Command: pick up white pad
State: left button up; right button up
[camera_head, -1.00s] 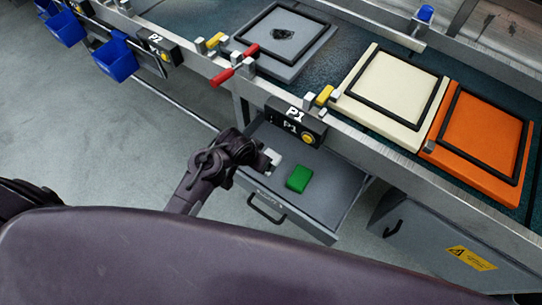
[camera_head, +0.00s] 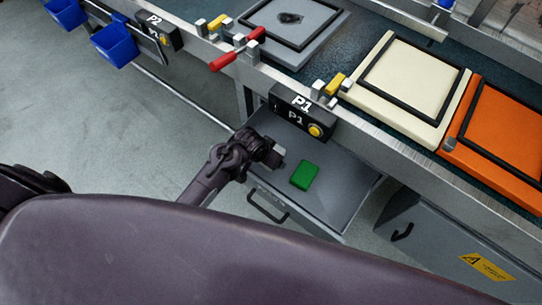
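An open grey drawer (camera_head: 340,200) under the conveyor holds a green pad (camera_head: 304,176) lying flat. I see no clearly separate white pad in the drawer. My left gripper (camera_head: 279,157) reaches over the drawer's left part, just left of the green pad and apart from it. A small pale piece shows at its tip; I cannot tell if this is its fingers or a white pad. Whether it is open or shut is too small to tell. My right gripper is not in view.
Above the drawer are a black P1 button box (camera_head: 302,119) and the conveyor's metal rail (camera_head: 400,155). A cream panel (camera_head: 395,119), an orange panel (camera_head: 514,118) and a grey panel (camera_head: 307,49) lie on the conveyor. Blue bins (camera_head: 115,42) hang at left. A grey cabinet (camera_head: 430,235) stands right.

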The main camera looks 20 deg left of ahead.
pick_arm(q)
jog(key=shift+c, duration=0.4)
jog(key=c, duration=1)
